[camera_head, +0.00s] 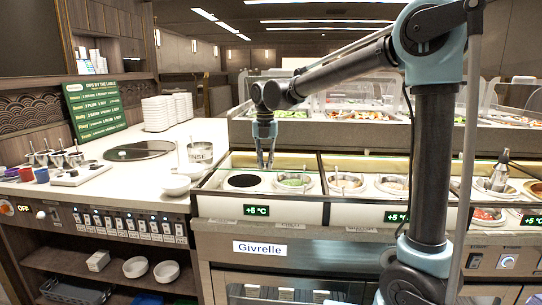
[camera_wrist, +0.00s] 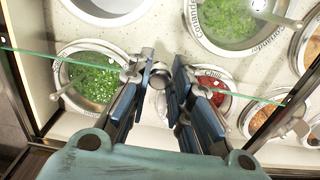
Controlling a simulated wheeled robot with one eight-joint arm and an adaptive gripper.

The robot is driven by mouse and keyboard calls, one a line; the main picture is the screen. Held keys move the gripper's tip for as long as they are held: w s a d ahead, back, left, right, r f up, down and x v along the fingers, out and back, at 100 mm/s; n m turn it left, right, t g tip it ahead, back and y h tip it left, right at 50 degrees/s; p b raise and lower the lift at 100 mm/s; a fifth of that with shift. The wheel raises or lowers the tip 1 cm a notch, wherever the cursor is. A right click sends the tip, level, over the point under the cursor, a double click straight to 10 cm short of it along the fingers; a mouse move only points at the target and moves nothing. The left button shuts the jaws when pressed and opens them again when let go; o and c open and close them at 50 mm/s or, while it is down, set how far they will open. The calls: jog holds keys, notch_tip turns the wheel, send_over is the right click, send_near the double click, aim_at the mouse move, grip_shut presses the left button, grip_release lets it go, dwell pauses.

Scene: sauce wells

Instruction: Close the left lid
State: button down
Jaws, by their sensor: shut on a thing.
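The left lid (camera_wrist: 40,55) is a clear glass panel, and its green edge runs across the wrist view on both sides of my fingers. My gripper (camera_wrist: 160,78) is shut on the lid at a small round metal piece, which looks like its handle. In the head view my gripper (camera_head: 265,165) points down above the left section of the sauce counter. The glass is hard to make out there, so I cannot tell its exact tilt.
More wells, such as one with a ladle (camera_head: 346,183), continue to the right. A green menu board (camera_head: 93,105) and plate stacks (camera_head: 156,113) are farther left. In the wrist view, ladle handles rise from some wells.

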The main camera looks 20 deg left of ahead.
jog(key=s+d, duration=0.2)
jog(key=s, duration=1.1)
jog(key=shift+a+r, duration=0.1)
jog(key=c, duration=1.4)
grip_release()
jog(key=shift+c, duration=0.2)
jog(key=shift+r, duration=0.1)
notch_tip(320, 180, up, 12)
